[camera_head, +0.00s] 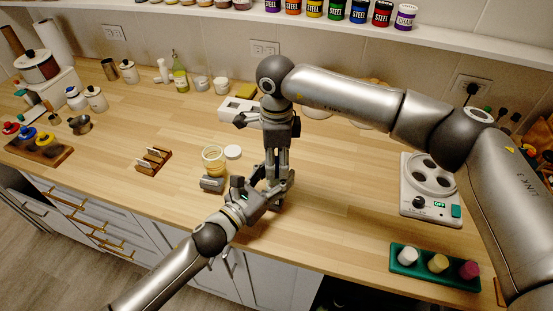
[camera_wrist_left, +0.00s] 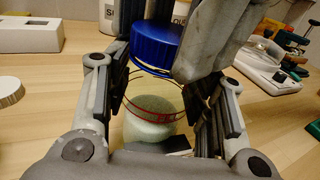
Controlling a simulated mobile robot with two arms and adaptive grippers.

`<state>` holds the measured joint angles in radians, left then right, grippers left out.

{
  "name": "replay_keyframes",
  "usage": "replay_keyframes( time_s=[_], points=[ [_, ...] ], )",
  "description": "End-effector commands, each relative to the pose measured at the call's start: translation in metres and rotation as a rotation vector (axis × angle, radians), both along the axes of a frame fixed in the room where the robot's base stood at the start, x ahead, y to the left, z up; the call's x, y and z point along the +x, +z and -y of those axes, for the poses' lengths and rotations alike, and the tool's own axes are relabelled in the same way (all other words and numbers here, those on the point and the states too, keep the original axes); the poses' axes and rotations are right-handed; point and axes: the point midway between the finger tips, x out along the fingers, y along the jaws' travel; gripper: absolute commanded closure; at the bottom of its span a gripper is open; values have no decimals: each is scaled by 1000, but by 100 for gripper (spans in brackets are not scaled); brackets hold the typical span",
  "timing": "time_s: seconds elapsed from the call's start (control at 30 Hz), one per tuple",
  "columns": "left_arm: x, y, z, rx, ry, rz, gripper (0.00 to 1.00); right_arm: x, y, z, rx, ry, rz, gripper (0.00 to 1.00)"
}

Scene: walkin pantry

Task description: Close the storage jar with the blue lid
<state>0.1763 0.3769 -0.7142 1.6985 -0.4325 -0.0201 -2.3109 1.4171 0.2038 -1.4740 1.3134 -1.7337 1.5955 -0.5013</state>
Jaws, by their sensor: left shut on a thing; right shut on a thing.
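The storage jar (camera_wrist_left: 150,128) is clear, with a red band and pale green-white contents. It stands between the fingers of my left gripper (camera_head: 266,192), which is shut on it, as the left wrist view shows (camera_wrist_left: 158,100). The blue lid (camera_wrist_left: 157,46) is at the jar's mouth, gripped from above by my right gripper (camera_head: 277,172), whose dark fingers show at the top of the left wrist view (camera_wrist_left: 170,25). I cannot tell whether the lid touches the rim. In the head view the grippers largely hide jar and lid.
An open glass jar (camera_head: 213,160) and a white round lid (camera_head: 233,152) stand just left of my grippers. A wooden rack (camera_head: 153,160) is farther left. A white appliance (camera_head: 431,188) and a green tray (camera_head: 433,278) are at the right. The counter between is clear.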

Motion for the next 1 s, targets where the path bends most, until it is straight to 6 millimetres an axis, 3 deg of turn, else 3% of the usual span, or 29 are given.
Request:
replay_keyframes(
  time_s=[0.27, 0.43, 0.47, 0.63, 1.0],
  points=[
    [0, 0, 0, -1, 0, 1, 100, 0, 0, 0, 1, -369, 0, 84],
    [0, 0, 0, -1, 0, 1, 100, 0, 0, 0, 1, -390, 0, 84],
    [0, 0, 0, -1, 0, 1, 100, 0, 0, 0, 1, -390, 0, 53],
    [0, 0, 0, -1, -1, 1, 100, 0, 0, 0, 1, -389, 0, 31],
    [0, 0, 0, -1, 0, 1, 100, 0, 2, 0, 1, -388, 1, 30]
  ],
)
